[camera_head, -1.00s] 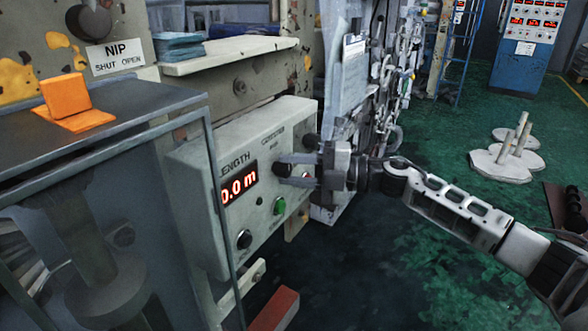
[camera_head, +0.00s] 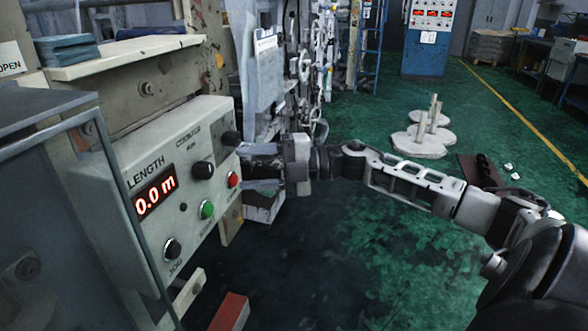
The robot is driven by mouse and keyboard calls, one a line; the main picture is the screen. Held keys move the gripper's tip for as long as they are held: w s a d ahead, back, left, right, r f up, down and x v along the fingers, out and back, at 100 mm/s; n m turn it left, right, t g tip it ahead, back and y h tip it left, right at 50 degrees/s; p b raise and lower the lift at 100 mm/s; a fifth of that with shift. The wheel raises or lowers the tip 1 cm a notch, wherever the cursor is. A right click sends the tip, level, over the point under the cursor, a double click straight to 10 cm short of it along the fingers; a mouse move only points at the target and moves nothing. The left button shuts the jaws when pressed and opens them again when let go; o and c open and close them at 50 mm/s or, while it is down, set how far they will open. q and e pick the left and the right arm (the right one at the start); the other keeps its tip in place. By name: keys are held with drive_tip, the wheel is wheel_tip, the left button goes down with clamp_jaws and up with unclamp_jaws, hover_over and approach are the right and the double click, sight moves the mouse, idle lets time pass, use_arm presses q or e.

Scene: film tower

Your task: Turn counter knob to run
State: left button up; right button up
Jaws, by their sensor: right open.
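The grey counter box (camera_head: 150,215) shows a lit red LENGTH display (camera_head: 155,193) reading 0.0 m. A black knob (camera_head: 203,170) sits to the right of the display, under small lettering that seems to read COUNTER and RUN. I cannot tell clearly which way the knob points. My right gripper (camera_head: 243,167) is open and empty, to the right of the knob and apart from it, with its fingers toward the box's right end. My left gripper is not in view.
A clipboard (camera_head: 267,70) hangs behind. Green floor (camera_head: 400,270) lies open to the right.

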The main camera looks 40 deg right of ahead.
drive_tip(key=v, duration=0.9)
drive_tip(key=shift+a, duration=0.1)
drive_tip(key=s+a+f+m+t+h, duration=0.25)
drive_tip(key=a+f+m+h, duration=0.2)
drive_tip(key=f+m, duration=0.4)
drive_tip(key=s+a+f+m+t+h, duration=0.1)
drive_tip(key=a+f+m+t+h, duration=0.3)
drive_tip(key=f+m, duration=0.5)
drive_tip(key=s+a+f+m+g+h, duration=0.1)
drive_tip(key=s+a+f+m+g, duration=0.2)
drive_tip(key=a, duration=0.5)
drive_tip(key=s+a+f+m+g+h, duration=0.1)
drive_tip(key=s+a+f+m+g, duration=0.2)
drive_tip(key=s+a+f, duration=0.3)
drive_tip(key=s+a+m, duration=0.1)
drive_tip(key=a, duration=0.1)
drive_tip(key=shift+a+g+p, duration=0.3)
drive_tip(key=shift+g, duration=0.05)
drive_tip(key=shift+f, duration=0.1)
